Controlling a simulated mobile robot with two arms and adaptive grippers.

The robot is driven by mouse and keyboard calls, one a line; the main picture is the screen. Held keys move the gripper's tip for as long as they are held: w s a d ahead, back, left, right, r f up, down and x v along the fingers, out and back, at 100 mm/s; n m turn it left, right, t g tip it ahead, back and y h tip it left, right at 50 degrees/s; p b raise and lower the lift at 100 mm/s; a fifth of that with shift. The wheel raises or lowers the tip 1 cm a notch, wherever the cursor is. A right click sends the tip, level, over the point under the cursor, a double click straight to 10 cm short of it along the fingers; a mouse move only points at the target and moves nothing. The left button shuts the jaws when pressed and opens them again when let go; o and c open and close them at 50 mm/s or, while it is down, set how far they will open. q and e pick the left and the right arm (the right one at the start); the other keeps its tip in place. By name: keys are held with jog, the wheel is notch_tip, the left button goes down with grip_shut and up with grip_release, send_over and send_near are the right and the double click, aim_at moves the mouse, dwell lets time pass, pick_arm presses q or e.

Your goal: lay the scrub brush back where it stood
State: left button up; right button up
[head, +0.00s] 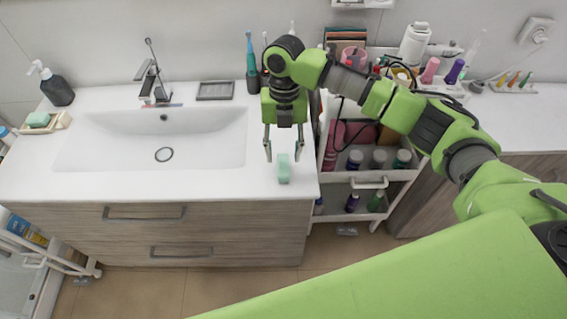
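A small mint-green block, which looks like the scrub brush (284,168), lies near the front right edge of the white sink counter (200,187). My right gripper (283,152) points down just above and behind it in the picture. Its two fingers are spread wide with nothing between them, one to each side of the green block's line. I cannot tell the exact height of the fingertips over the counter. My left gripper is out of view.
The basin (205,145) lies left of the gripper. A grey soap dish (215,91) and a toothbrush (251,58) stand behind. A white cart (370,177) with several bottles stands right of the counter. A dark soap dispenser (57,88) is far left.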

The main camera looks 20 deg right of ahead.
aim_at(283, 158)
notch_tip(283, 158, up, 7)
jog(key=w+b, duration=0.1)
jog(key=shift+d+r+b, duration=0.2)
jog(key=shift+b, duration=0.15)
dwell(0.3)
